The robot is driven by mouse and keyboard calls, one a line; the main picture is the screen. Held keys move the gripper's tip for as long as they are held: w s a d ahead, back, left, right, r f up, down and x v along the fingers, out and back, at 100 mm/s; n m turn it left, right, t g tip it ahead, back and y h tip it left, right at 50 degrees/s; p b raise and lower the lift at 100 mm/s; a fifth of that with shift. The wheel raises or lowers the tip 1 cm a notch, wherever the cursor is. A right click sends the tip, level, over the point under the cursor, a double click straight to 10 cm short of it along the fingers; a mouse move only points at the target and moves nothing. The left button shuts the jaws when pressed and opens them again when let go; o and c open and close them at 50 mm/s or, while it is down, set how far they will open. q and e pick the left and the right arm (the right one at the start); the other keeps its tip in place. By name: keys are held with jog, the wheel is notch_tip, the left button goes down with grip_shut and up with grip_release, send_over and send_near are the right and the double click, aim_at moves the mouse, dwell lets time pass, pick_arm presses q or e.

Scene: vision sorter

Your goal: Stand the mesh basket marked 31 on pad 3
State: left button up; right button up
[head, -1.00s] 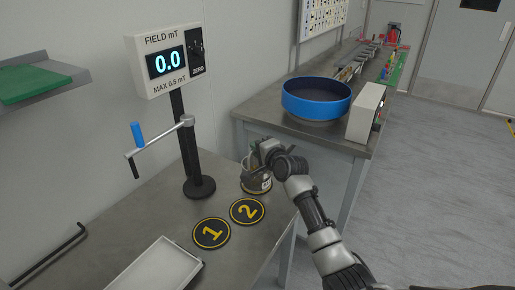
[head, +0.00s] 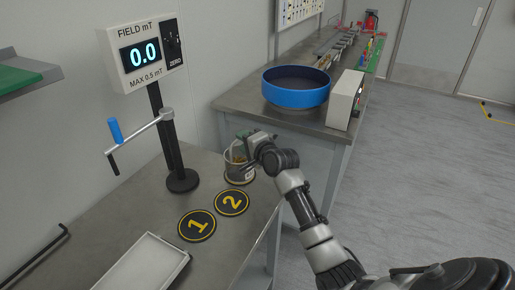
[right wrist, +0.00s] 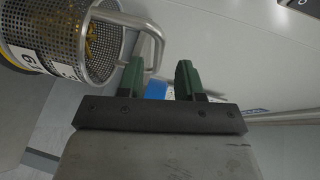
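The mesh basket (head: 238,171) stands upright at the far right corner of the near table, beyond pad 2 (head: 232,201) and pad 1 (head: 197,225). In the right wrist view the basket (right wrist: 62,40) shows its perforated wall, yellowish contents, white labels and metal handle. My right gripper (head: 246,142) is at the basket's upper right. Its green fingers (right wrist: 160,82) are apart, with the handle's end near or between them. My left gripper is not in view.
A field meter (head: 145,55) on a black post with a crank arm stands behind the pads. A shallow tray (head: 145,265) lies at the front. A blue round bin (head: 297,95) and a pale box (head: 345,100) stand on the second table.

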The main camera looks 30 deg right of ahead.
jog(key=s+r, duration=0.1)
jog(key=s, duration=0.7)
jog(key=shift+s+d+r, duration=0.25)
jog(key=shift+s+d, duration=0.05)
jog(key=shift+d, duration=0.05)
